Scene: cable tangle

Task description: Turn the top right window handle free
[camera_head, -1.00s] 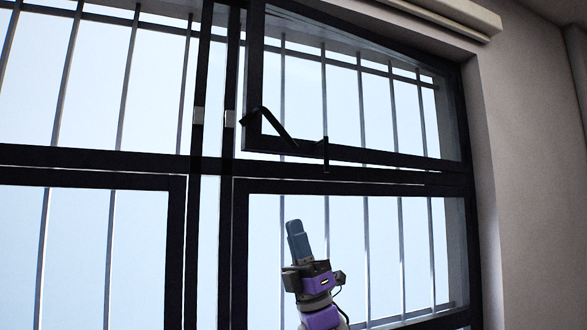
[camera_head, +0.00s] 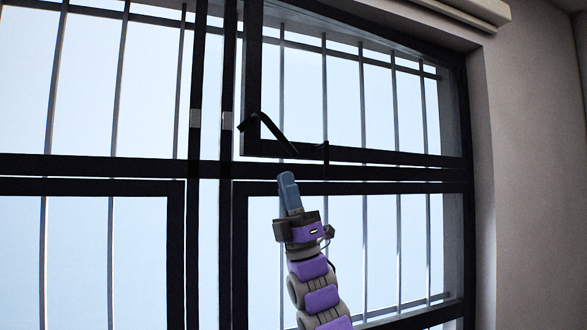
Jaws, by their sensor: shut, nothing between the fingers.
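The top right window (camera_head: 350,155) has a black frame and stands slightly ajar from the fixed frame. Its black handle (camera_head: 270,133) sits at the sash's lower left corner and slants down to the right. A thin dark stay piece (camera_head: 325,153) shows on the sash's bottom rail, right of the handle. My gripper (camera_head: 287,178) has blue-grey fingers that are shut and empty, pointing up. Its tip is just below the handle's lower end in the picture, in front of the horizontal crossbar. I cannot tell the depth gap between them.
A dark crossbar (camera_head: 100,166) and vertical mullions divide the window. Metal bars (camera_head: 364,90) stand behind the panes. The lower right window (camera_head: 240,250) is behind my arm. A plain wall (camera_head: 535,180) is at the right, with a pale box (camera_head: 455,12) above.

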